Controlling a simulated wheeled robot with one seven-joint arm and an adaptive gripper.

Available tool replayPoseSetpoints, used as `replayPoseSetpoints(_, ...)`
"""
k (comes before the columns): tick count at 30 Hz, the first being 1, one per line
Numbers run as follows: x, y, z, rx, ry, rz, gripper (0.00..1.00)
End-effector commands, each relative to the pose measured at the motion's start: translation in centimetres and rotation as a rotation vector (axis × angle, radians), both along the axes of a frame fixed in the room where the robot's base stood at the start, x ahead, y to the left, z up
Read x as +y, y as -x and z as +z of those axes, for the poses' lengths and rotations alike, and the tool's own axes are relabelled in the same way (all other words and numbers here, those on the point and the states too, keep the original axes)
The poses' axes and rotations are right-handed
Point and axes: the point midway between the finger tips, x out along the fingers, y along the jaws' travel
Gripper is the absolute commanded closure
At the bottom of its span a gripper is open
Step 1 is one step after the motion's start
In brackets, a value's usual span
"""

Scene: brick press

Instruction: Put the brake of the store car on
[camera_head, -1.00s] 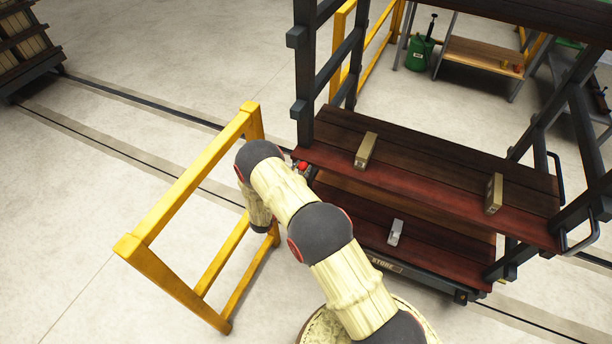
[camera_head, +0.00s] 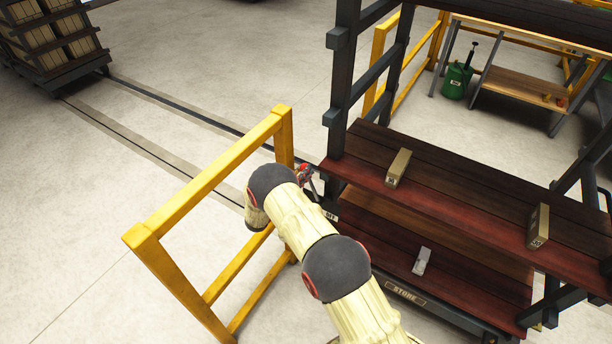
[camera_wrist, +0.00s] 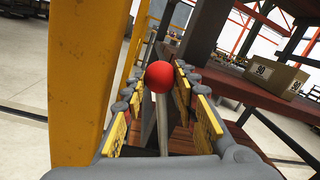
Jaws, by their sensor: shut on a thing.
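The store car (camera_head: 420,308) is a dark frame with red-brown plank shelves and a STORE plate, at the right in the head view. Its brake lever has a red ball knob (camera_wrist: 172,75) on a pale rod (camera_wrist: 163,122), seen in the wrist view. My gripper (camera_wrist: 163,98) has its yellow-padded fingers on both sides of the lever, just below the knob, and is shut on it. In the head view my gripper and the red knob (camera_head: 304,171) are small beside the car's left end post, and my arm partly hides them. The lever's foot is hidden.
A yellow rail (camera_head: 205,178) stands close left of my arm; its post (camera_wrist: 85,75) fills the wrist view's left. Bricks (camera_head: 398,168) lie on the car's shelves. Another loaded car (camera_head: 55,45) stands far left on the rails. Open floor lies between.

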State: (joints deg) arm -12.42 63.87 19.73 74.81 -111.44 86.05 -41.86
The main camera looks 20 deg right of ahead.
Motion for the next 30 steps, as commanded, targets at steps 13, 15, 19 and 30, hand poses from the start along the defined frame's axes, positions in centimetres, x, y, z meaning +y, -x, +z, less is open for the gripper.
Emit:
replayPoseSetpoints(13,0.30,-0.34,-0.06,0.011,0.007,0.005,1.00)
replayPoseSetpoints(15,0.32,-0.36,-0.05,0.009,0.007,0.007,0.68)
replayPoseSetpoints(19,0.31,-0.34,-0.03,0.009,0.007,0.006,0.61)
replayPoseSetpoints(30,0.21,-0.24,-0.08,0.010,0.007,0.003,0.52)
